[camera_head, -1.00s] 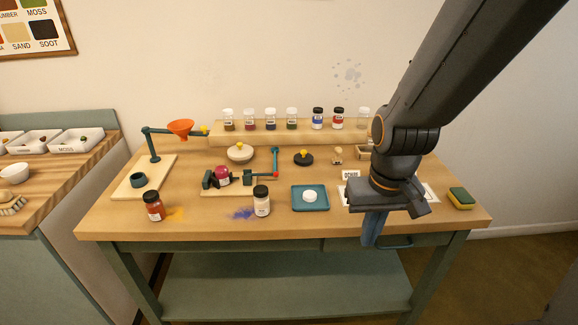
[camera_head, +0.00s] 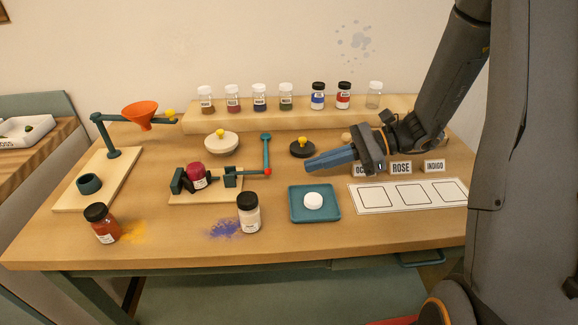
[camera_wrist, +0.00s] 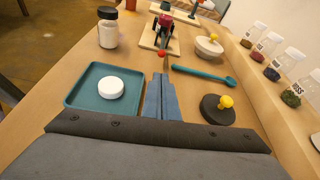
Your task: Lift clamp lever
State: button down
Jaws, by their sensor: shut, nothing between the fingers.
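The clamp (camera_head: 230,177) stands on a small wooden board, with a round magenta-topped jar (camera_head: 197,176) between its dark jaws. A rod with a red ball (camera_head: 267,172) sticks out to its right.
A teal tray (camera_head: 298,214) with a white puck lies in front of my gripper. A black disc with a yellow knob (camera_head: 302,148) is close behind the fingers. Several jars line the back shelf (camera_head: 215,113).

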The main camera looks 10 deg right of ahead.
aim_at(281, 182)
jog(key=p+x, duration=0.1)
jog(key=x, duration=0.8)
jog(key=shift+a+f+p, duration=0.1)
jog(key=shift+a+p, duration=0.2)
jog(key=shift+p, duration=0.05)
